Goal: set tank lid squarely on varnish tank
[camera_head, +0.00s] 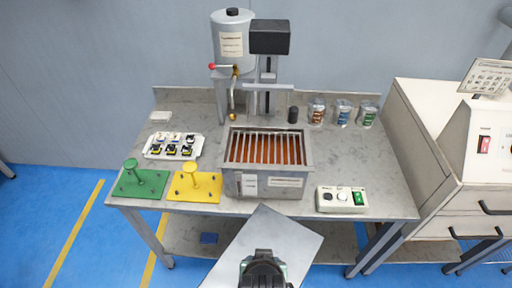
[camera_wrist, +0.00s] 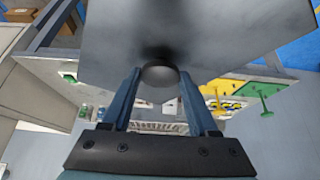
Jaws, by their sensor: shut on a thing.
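The tank lid (camera_head: 288,238) is a flat grey metal plate with a dark round knob (camera_wrist: 160,84). My gripper (camera_head: 263,264) is shut on this knob, and the wrist view shows a finger on each side of it (camera_wrist: 160,76). The lid hangs in front of the bench, nearer to me than the tank, and is turned relative to the tank's sides. The varnish tank (camera_head: 264,171) is a grey open-topped metal box at the bench's front middle. Its top shows pale slats over amber-brown varnish. The lid's near part is hidden by my gripper.
A green stand (camera_head: 130,187) and a yellow stand (camera_head: 205,190) are left of the tank, with a white parts tray (camera_head: 158,150) behind. A control box (camera_head: 341,199) is right of it. A column machine (camera_head: 268,70) rises behind; several cans (camera_head: 342,112) stand back right.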

